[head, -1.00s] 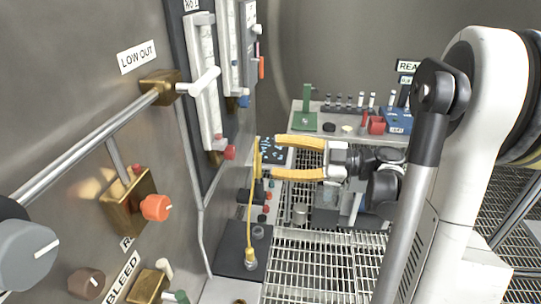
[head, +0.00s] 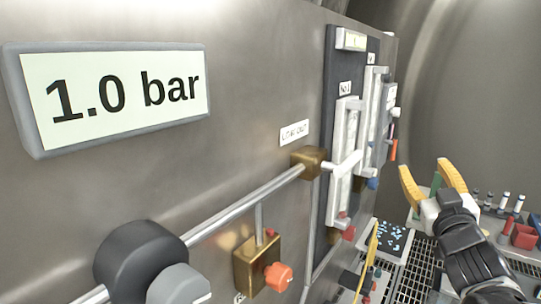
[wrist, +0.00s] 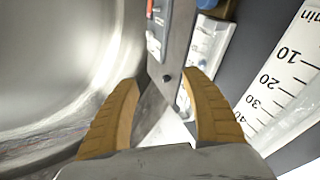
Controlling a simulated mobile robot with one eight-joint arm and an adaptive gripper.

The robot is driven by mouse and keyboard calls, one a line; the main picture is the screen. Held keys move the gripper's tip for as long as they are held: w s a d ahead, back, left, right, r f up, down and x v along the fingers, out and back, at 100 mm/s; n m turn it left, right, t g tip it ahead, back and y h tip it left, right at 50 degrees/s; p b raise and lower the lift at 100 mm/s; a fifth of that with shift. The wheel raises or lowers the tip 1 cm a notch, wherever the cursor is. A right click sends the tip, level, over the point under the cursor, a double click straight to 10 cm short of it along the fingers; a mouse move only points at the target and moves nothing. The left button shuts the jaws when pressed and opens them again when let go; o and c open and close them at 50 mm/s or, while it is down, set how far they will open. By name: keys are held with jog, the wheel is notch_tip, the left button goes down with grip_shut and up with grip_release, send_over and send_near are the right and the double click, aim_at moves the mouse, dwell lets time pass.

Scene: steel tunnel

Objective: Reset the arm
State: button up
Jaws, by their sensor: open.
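My gripper (head: 430,180) is at the right of the head view, its two yellow fingers spread and pointing up and away. Nothing is between the fingers. In the wrist view my gripper (wrist: 160,95) is also open and empty, with the wall panel and a marked flow tube (wrist: 280,85) beyond it. My arm's black wrist shows at the lower right of the head view; the rest of the arm is outside that view.
A steel wall on the left carries a "1.0 bar" display (head: 125,95), a brass valve (head: 308,162) on a pipe, a red-orange knob (head: 278,277) and flow meters (head: 345,165). A bench with vials (head: 503,201) and a red block (head: 523,236) stands at the right. Grating floor (head: 412,275) shows below.

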jog(key=s+a+f+g+y, duration=0.1)
jog(key=s+a+f+g, duration=0.3)
jog(key=s+f, duration=0.2)
jog(key=s+a+f+m+g+y, duration=0.1)
jog(key=s+a+f+g, duration=0.3)
jog(key=s+f, duration=0.3)
jog(key=s+a+f+g+y, duration=0.1)
jog(key=s+a+f+g, duration=0.3)
jog(key=f, duration=0.6)
jog(key=s+a, duration=0.2)
jog(key=shift+s+a+f+g+y, duration=0.2)
jog(key=shift+s+f+g+y, duration=0.1)
jog(key=shift+s+f+g, duration=0.1)
jog(key=shift+w+m, duration=0.1)
jog(key=shift+m, duration=0.2)
